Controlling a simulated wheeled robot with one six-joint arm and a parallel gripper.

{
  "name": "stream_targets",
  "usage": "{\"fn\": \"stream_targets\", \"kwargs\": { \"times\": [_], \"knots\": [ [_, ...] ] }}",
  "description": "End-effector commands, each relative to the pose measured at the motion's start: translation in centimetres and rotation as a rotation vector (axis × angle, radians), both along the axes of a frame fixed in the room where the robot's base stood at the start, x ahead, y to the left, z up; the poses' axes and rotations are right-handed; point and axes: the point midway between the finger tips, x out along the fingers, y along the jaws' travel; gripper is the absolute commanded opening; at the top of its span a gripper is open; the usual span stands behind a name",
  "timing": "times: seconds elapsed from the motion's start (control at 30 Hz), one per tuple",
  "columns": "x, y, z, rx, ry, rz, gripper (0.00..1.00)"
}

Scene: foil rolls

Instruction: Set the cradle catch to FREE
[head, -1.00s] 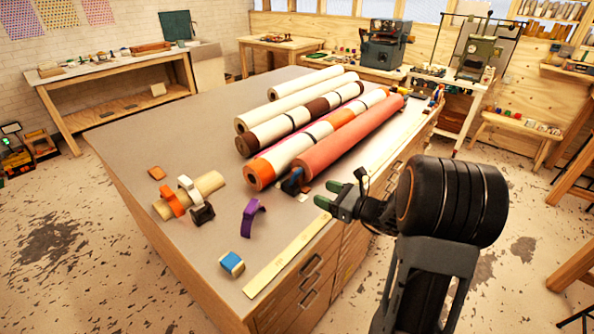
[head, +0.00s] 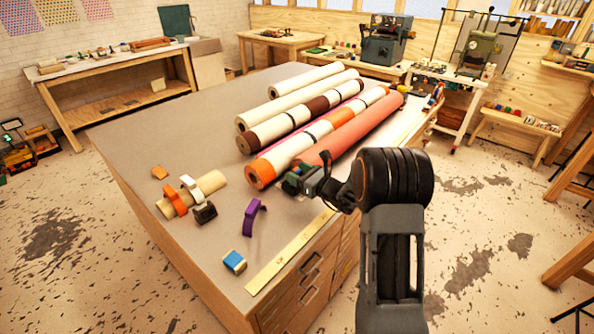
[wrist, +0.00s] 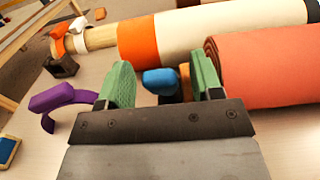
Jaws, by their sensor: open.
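A rounded blue piece (wrist: 160,81), which looks like the handle of the cradle catch, shows in the wrist view at the near end of the salmon roll (wrist: 268,75). A dark part shows below it and an orange-tan piece (wrist: 185,78) to its right. My gripper (wrist: 163,68) is open, its two green fingers on either side of the blue piece in that view; I cannot tell whether they touch it. In the head view my gripper (head: 300,177) hides the catch at the roll's near end (head: 328,164). No FREE marking is readable.
An orange-and-white roll (head: 285,159) lies left of the salmon roll. A purple clip (head: 252,215), a blue block (head: 234,261), and a short wooden tube (head: 210,183) with clips lie on the worktop. The left worktop (head: 135,140) is clear.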

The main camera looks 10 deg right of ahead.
Motion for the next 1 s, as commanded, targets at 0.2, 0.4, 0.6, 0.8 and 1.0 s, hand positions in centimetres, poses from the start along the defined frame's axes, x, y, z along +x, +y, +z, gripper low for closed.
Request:
{"fn": "stream_targets", "kwargs": {
  "times": [0.2,0.4,0.6,0.8,1.0],
  "knots": [
    [0.57,0.46,0.01,0.0,0.0,0.0,0.6],
    [0.57,0.45,-0.01,0.0,0.0,0.0,0.6],
    [0.56,0.44,-0.01,0.0,0.0,0.0,0.43],
    [0.55,0.44,0.0,0.0,0.0,0.0,0.24],
    [0.55,0.42,0.0,0.0,0.0,0.0,0.05]
  ]
}}
